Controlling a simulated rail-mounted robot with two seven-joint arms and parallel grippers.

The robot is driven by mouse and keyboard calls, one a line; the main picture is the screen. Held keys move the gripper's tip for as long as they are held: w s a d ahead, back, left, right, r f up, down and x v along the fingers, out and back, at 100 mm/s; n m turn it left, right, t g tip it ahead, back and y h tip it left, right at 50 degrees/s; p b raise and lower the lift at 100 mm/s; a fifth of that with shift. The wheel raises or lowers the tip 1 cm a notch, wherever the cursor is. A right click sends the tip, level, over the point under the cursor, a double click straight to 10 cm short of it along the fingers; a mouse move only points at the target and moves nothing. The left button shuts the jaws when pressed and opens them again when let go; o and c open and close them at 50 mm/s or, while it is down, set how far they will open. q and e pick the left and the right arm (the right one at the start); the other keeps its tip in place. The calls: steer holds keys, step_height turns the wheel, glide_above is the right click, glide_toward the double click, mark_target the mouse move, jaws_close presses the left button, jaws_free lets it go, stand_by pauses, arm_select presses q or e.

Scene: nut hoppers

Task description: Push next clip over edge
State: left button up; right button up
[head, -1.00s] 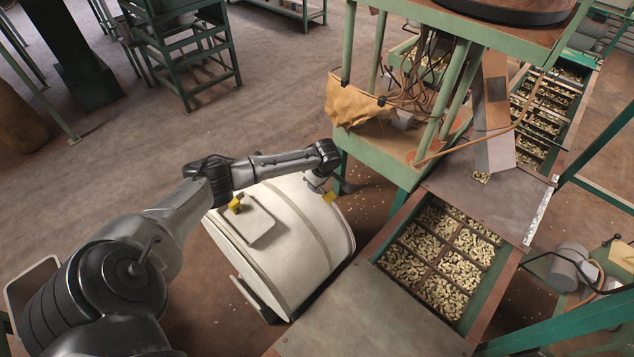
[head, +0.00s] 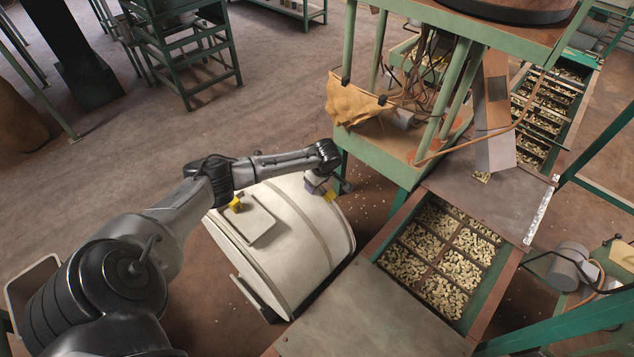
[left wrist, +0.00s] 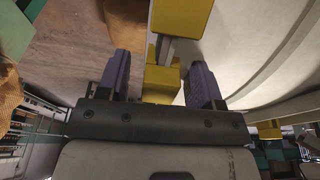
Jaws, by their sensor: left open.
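A yellow clip (head: 330,196) sits at the right end of a white drum (head: 290,235), at its upper rim. Another yellow clip (head: 235,204) is at the drum's left end, beside a raised tray-like panel. My left gripper (head: 317,186) is just beside the right-hand clip. In the left wrist view, my left gripper (left wrist: 161,78) is open, with a yellow clip part (left wrist: 160,84) between its two purple fingers. I cannot tell whether they touch it. A larger yellow piece (left wrist: 180,17) is above it. My right gripper is not in view.
A green machine frame (head: 385,160) with a tan cloth (head: 352,102) stands close beyond the gripper. A trough of nuts (head: 440,258) runs to the right of the drum. Open floor (head: 270,85) lies behind the arm.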

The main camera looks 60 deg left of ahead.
arm_select(q)
steer(key=s+p+v, duration=0.1)
steer(key=p+v, duration=0.3)
steer(key=v, duration=0.9)
steer(key=shift+w+r, duration=0.45)
steer(key=shift+w, duration=0.05)
steer(key=shift+d, duration=0.1)
